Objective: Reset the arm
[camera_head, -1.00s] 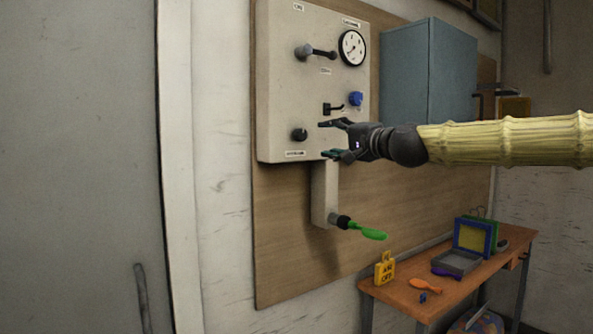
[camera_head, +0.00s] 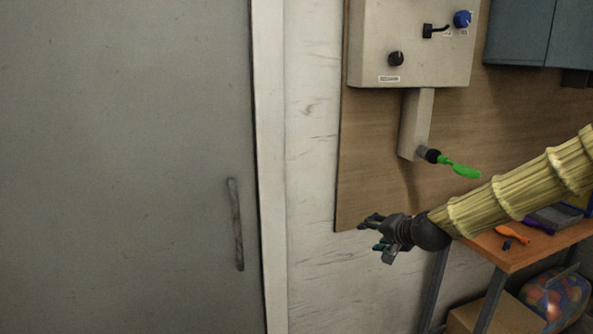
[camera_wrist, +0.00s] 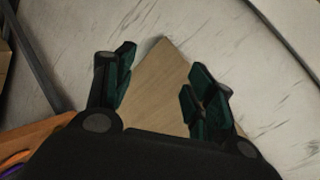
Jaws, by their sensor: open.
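My gripper (camera_head: 374,234) is open and empty at the end of my yellow-sleeved arm. In the head view it hangs low, in front of the white wall by the lower left corner of the wooden board. In the wrist view, its two fingers (camera_wrist: 158,90) are spread, with the board's corner (camera_wrist: 160,75) and the white wall seen between and beyond them. Nothing is between the fingers. The grey control box (camera_head: 415,45) is on the board above, with a green balloon (camera_head: 462,170) on the nozzle below it.
A wooden table (camera_head: 510,254) stands at the right, behind my arm, with an orange balloon (camera_head: 512,234) on it. A bag of coloured balls (camera_head: 556,294) and a cardboard box (camera_head: 508,316) are below. A grey door (camera_head: 130,160) fills the left. Open space lies before the wall.

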